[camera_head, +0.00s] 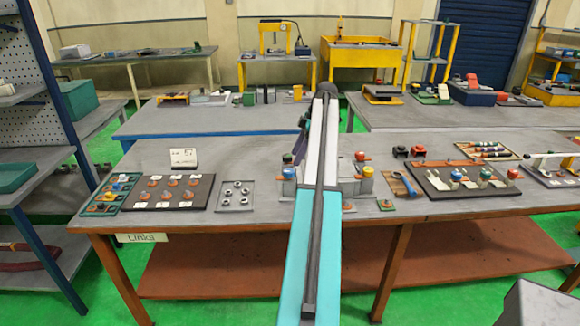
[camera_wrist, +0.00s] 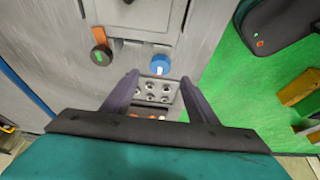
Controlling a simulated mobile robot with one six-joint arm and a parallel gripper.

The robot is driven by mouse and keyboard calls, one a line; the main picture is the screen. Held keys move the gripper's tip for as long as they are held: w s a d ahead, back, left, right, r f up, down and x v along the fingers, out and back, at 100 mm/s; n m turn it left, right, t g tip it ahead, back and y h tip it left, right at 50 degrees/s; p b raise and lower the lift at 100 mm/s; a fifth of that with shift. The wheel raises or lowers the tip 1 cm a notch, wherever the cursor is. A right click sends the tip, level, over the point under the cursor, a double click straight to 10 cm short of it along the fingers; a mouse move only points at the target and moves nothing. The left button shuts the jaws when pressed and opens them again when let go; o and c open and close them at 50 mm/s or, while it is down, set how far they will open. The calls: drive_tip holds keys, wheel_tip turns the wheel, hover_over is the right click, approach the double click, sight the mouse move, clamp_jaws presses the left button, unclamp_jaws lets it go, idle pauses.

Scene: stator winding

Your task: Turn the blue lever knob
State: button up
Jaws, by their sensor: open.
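A round blue knob (camera_wrist: 160,65) with a pale mark shows in the wrist view, on a grey panel just ahead of my fingertips. My gripper (camera_wrist: 158,92) is open, its two dark fingers apart, with nothing visibly held between them. The knob lies beyond the gap, slightly above the fingertips in the picture; I cannot tell whether they touch. In the head view a blue knob (camera_head: 288,173) stands on the workbench close left of my arm, but I cannot tell for certain that it is the same one.
A black knob (camera_wrist: 100,56) with a green mark sits left of the blue knob. The workbench (camera_head: 240,222) carries a component board (camera_head: 184,203) at left and another (camera_head: 440,193) at right.

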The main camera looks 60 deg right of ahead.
sight(289, 171)
drive_tip(key=shift+p+x, duration=0.8)
drive_tip(key=shift+x, duration=2.6)
drive_tip(key=c, duration=1.1)
drive_tip(key=shift+o, duration=0.2)
